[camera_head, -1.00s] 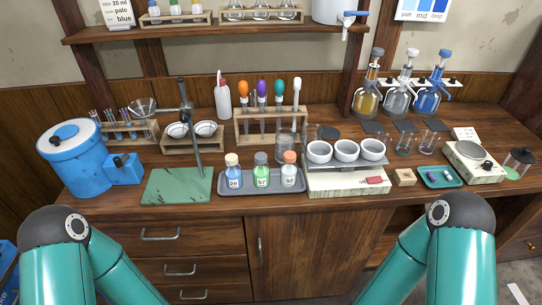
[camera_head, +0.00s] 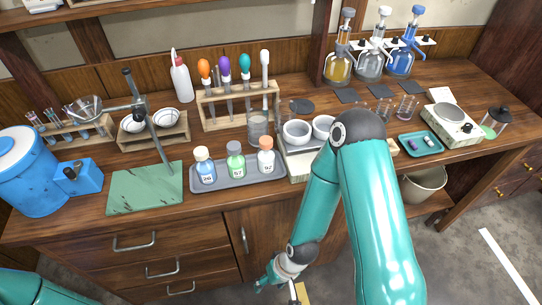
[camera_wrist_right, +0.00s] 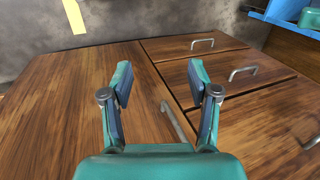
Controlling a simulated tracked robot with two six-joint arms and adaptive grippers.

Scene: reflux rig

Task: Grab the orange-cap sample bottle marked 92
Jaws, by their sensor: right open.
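The orange-cap sample bottle marked 92 (camera_head: 265,157) stands upright at the right end of a grey tray (camera_head: 238,183) in the head view. A green bottle marked 57 (camera_head: 236,163) with a grey-green cap and a blue bottle with a cream cap (camera_head: 205,169) stand left of it. My right gripper (camera_head: 282,288) is low in front of the cabinet, below the bench edge and well apart from the bottles. In the right wrist view my right gripper (camera_wrist_right: 162,95) is open and empty, facing the cabinet front. My left gripper is out of frame; only part of my left arm shows.
A glass beaker (camera_head: 258,128) stands just behind the bottle. White crucibles (camera_head: 297,131) are close on its right, partly hidden by my right arm. The stand with a green base (camera_head: 146,190) is left of the tray. A rack of colourful droppers (camera_head: 212,112) stands behind.

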